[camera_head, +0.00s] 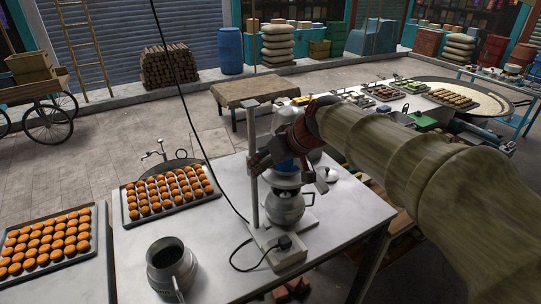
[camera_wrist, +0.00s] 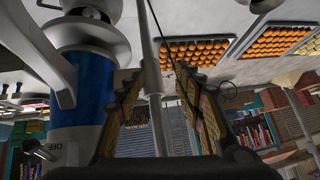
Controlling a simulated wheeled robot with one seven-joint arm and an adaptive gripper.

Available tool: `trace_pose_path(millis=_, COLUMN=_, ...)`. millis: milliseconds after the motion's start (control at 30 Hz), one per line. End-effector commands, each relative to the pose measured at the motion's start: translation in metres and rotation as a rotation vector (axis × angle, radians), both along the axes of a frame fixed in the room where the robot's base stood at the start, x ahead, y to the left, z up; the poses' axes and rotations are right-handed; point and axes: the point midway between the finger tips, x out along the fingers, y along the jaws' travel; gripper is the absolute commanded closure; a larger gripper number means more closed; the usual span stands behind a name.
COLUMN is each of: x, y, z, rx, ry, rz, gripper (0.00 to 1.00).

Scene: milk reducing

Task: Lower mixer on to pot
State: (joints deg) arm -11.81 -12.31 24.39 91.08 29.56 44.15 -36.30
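The mixer stands on the near table, with a grey upright post (camera_head: 252,165), a flat base (camera_head: 277,250) and a blue motor body (camera_wrist: 78,95). A round metal pot (camera_head: 286,208) sits on the base below the mixer head. The mixer's lower part is close over the pot's top; I cannot tell whether they touch. My gripper (camera_head: 291,158) is at the mixer's upper part and hides much of it. In the wrist view, which is upside down, my gripper's fingers (camera_wrist: 160,82) are apart, with the post showing between them and the blue body beside the left finger.
An open metal jug (camera_head: 172,266) stands at the table's front left. Trays of orange balls (camera_head: 170,196) lie to the left. A black cord (camera_head: 181,85) hangs beside the mixer and another runs at its base.

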Motion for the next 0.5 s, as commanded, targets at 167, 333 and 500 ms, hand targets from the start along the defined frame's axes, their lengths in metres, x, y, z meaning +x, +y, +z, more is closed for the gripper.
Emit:
trace_pose_path(millis=167, x=-0.014, y=-0.023, z=0.015, rx=0.011, ry=-0.004, rz=-0.002, gripper=0.63)
trace_pose_path(millis=333, x=-0.021, y=-0.032, z=0.023, rx=0.014, ry=-0.004, rz=-0.003, gripper=0.63)
trace_pose_path(millis=500, x=-0.026, y=-0.037, z=0.030, rx=0.014, ry=-0.005, rz=-0.002, gripper=0.63)
